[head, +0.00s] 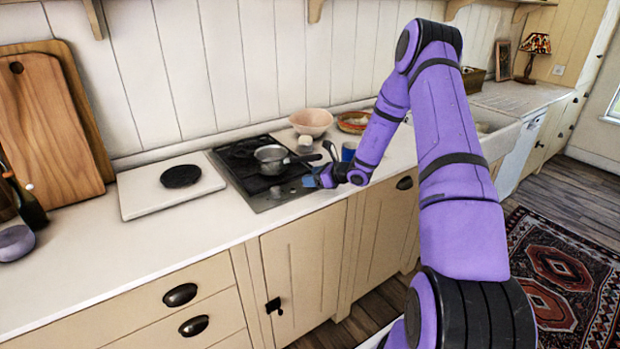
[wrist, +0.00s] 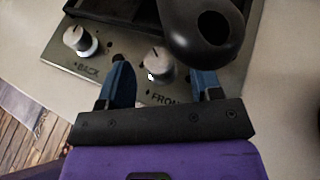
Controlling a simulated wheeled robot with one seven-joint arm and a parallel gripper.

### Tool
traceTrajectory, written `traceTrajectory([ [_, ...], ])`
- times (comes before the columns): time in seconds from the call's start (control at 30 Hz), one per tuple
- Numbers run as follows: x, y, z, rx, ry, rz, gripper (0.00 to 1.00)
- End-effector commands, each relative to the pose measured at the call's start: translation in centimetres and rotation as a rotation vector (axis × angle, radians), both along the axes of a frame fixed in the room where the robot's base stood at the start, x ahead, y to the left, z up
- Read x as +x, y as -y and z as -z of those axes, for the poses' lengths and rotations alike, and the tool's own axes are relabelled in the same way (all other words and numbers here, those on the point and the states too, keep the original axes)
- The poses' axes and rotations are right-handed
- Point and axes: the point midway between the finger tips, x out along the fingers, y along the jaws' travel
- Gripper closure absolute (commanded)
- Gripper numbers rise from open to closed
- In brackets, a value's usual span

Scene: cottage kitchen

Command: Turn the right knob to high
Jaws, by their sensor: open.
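The cooktop (head: 258,203) is set in the counter. Its steel control strip (wrist: 118,48) carries two silver knobs in the wrist view. The left knob (wrist: 80,41) is by the label BACK. The right knob (wrist: 158,66) is by the label FRONT, and a pan handle covers part of its upper right side. My gripper (wrist: 163,84) is open, with one blue finger on either side of the right knob's near side. I cannot tell whether the fingers touch it. In the head view my gripper (head: 318,178) is at the cooktop's right front corner.
A saucepan (head: 271,160) sits on the cooktop; its dark handle (wrist: 196,30) reaches over the right knob close to my fingers. A pink bowl (head: 311,122) and a blue mug (head: 348,151) stand to the right. A white board (head: 150,196) lies left of the cooktop.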

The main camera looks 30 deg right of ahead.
Motion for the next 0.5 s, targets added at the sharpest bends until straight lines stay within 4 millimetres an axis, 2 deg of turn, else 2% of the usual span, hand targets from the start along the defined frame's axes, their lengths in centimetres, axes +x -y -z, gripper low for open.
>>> traceTrajectory([
  [0.2,1.06,-0.66,0.52,0.001,0.001,-0.002,0.41],
  [0.47,1.12,-0.68,0.53,0.000,0.000,-0.001,0.41],
  [0.5,1.12,-0.68,0.53,0.000,0.000,-0.001,0.48],
])
